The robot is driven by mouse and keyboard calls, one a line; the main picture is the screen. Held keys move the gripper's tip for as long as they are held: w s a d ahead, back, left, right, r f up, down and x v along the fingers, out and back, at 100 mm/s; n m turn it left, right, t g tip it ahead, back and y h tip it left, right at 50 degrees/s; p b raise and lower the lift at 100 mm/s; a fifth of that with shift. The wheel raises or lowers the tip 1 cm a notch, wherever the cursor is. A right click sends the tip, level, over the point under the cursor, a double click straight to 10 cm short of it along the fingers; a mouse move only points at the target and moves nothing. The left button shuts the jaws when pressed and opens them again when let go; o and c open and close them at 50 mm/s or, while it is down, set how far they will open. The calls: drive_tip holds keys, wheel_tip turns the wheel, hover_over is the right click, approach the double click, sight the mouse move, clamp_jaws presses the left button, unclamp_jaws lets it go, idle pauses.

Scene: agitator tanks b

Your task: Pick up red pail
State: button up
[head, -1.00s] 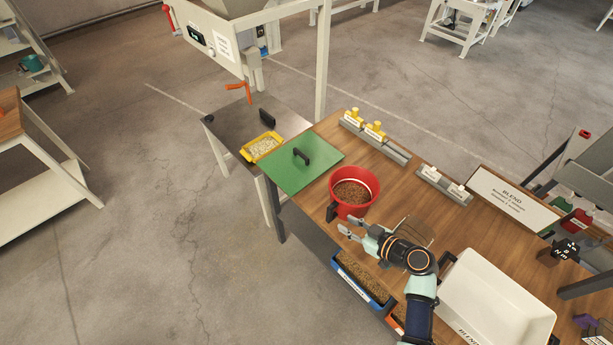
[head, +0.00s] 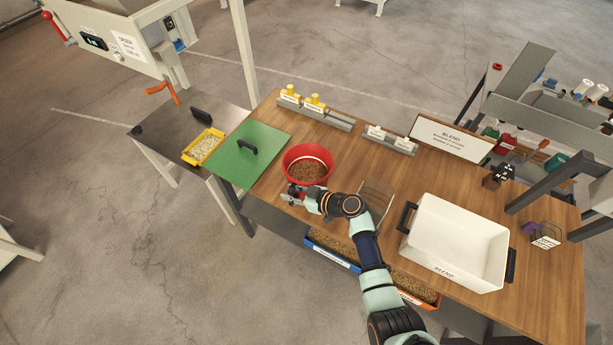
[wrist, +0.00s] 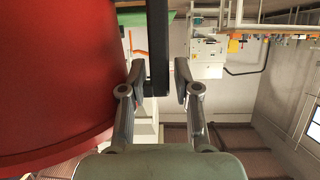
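The red pail (head: 322,178) stands upright on the wooden table in the head view, holding brown pellets. Its red wall (wrist: 55,80) fills the left of the wrist view. The pail's black handle (wrist: 158,50) hangs down in the wrist view, between the two fingers of my gripper (wrist: 160,82). The fingers are apart, with a narrow gap showing on the handle's right side; whether the left finger touches it I cannot tell. In the head view my gripper (head: 293,193) is at the pail's near left side, and the handle is mostly hidden there.
A green board (head: 236,166) with a black handle lies left of the pail. A yellow tray (head: 203,147) of pale pieces is beyond it. A wire holder (head: 378,200) and a white bin (head: 455,270) are to the right. Grain-filled troughs (head: 332,254) sit below the table's front edge.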

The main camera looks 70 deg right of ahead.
drive_tip(key=shift+w+d+f, duration=0.1)
drive_tip(key=shift+w+f, duration=0.1)
drive_tip(key=shift+f, duration=0.05)
clamp_jaws()
drive_tip(key=shift+r, duration=0.3)
wheel_tip(320, 180, up, 20)
drive_tip(key=p, duration=0.2)
drive_tip(key=shift+f+p, duration=0.15)
drive_tip(key=shift+p, duration=0.15)
idle(0.8)
